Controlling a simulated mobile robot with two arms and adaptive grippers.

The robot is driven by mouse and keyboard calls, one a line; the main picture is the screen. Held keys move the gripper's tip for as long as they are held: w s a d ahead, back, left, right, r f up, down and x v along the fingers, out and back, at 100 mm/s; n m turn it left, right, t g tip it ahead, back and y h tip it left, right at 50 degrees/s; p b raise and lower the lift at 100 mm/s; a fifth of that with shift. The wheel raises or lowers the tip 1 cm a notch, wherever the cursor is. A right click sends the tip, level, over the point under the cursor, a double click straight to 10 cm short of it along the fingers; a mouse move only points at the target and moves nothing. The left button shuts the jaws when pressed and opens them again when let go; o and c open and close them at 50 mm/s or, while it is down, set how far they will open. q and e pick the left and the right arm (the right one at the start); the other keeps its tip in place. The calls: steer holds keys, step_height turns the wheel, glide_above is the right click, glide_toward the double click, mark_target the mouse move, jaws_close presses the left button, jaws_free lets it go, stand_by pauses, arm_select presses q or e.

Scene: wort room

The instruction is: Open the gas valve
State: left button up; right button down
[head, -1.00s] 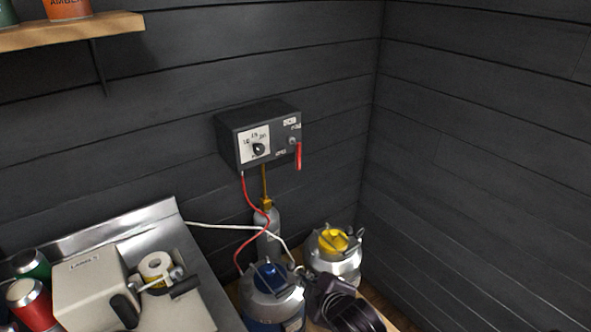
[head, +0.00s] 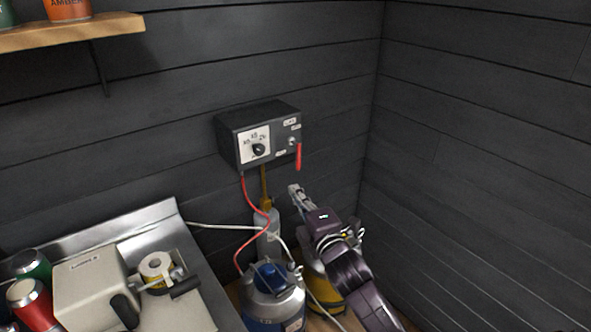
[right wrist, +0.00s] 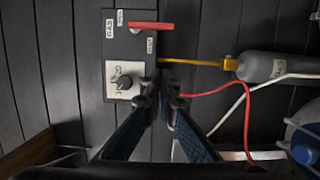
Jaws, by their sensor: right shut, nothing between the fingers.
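A black gas control box (head: 233,150) is fixed to the dark plank wall. The valve's red lever (head: 299,157) hangs straight down at the right of its front face. My right gripper (head: 294,188) is below the box, apart from the lever, with empty fingers. My left gripper is out of view.
A grey gas cylinder (head: 267,222) with a brass pipe and a red hose stands below the box. A steel counter (head: 150,222) is at left. The wall right of the box is clear.

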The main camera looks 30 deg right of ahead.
steer(key=w+d+p, duration=0.3)
steer(key=w+d, duration=0.2)
steer(key=w, duration=0.5)
steer(key=shift+a, duration=0.1)
stand_by(0.3)
